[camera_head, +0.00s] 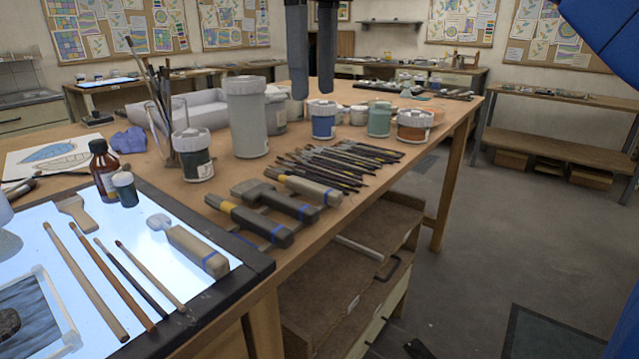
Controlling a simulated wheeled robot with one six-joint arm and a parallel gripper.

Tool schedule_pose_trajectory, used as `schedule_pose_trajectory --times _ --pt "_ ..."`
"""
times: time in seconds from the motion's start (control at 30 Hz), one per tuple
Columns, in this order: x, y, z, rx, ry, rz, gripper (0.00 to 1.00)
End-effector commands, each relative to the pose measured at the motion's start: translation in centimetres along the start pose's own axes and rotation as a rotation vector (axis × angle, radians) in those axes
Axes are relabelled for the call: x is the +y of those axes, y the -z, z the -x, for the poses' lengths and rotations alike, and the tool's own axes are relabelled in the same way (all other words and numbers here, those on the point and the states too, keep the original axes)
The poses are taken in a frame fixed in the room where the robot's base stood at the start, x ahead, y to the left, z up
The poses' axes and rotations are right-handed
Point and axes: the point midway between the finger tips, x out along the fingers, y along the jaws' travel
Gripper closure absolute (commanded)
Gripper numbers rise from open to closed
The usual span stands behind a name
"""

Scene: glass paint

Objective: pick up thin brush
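Several brushes lie side by side on the lit panel (215,237) at the lower left. The rightmost is a thin brush (150,275) with a pale handle, next to a thin dark brush (131,278). To their left are an orange-brown brush (112,276) and a thicker pale wooden one (85,281). I cannot tell which one the task means. More thin brushes (335,165) lie in a row on the wooden table. My gripper (313,95) hangs at the top centre, its two dark fingers apart with nothing visible between them, away from the lit panel.
A tall grey jar (247,118), paint jars (323,121) and a glass of brushes (180,118) stand on the table (215,155). Open floor (480,240) lies right.

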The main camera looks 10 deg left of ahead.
Motion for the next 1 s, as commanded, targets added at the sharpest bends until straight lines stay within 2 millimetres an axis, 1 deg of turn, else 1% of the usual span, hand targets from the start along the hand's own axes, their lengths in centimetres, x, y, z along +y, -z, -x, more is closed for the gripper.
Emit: schedule_pose_trajectory --times 0.5,0.6,0.7,0.87,1.0 --pt "0.0 -0.2 -8.9 -0.007 0.001 -0.002 0.61" --pt "0.0 -0.1 -10.1 -0.005 0.001 -0.002 0.61" --pt "0.0 -0.1 -10.9 -0.004 0.001 -0.002 0.61" --pt "0.0 -0.1 -11.7 -0.004 0.001 -0.002 0.61" --pt "-0.2 -0.1 -13.4 -0.006 0.001 -0.002 0.61"
